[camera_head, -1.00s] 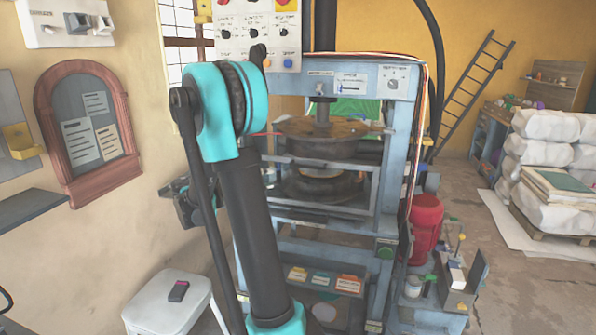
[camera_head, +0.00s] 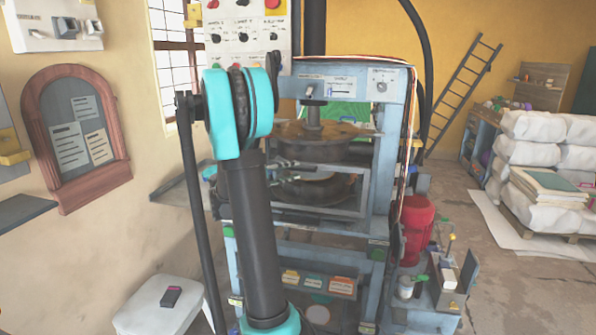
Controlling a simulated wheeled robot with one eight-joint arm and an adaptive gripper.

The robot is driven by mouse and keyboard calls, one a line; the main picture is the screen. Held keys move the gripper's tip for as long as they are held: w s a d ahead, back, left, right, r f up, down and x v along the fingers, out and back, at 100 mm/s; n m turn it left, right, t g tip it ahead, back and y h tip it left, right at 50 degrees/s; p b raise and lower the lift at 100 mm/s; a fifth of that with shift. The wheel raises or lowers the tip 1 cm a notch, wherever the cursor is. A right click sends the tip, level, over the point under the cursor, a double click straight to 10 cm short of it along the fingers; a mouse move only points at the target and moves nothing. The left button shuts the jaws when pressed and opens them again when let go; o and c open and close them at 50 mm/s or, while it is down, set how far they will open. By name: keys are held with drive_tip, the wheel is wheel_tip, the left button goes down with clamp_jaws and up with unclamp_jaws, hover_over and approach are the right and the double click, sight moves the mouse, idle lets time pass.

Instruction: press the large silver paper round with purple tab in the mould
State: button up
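The press (camera_head: 392,120) stands in the middle, behind my arm. Its round rusty upper plate (camera_head: 335,131) hangs from a central ram, clear of the round lower mould (camera_head: 325,190). My gripper (camera_head: 292,171) seems to show as small dark and pale parts right of my arm, in the gap between plate and mould. My arm hides much of it, and its fingers are too small to read. I cannot make out the silver paper round or its purple tab.
A control panel (camera_head: 243,40) with knobs stands above the press. A white stool (camera_head: 158,308) with a small dark device is at lower left. A red cylinder (camera_head: 416,222) stands right of the press. White sacks (camera_head: 540,130) are stacked at right, with open floor before them.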

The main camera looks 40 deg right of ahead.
drive_tip(key=shift+s+d, duration=0.15)
drive_tip(key=shift+d, duration=1.3)
clamp_jaws()
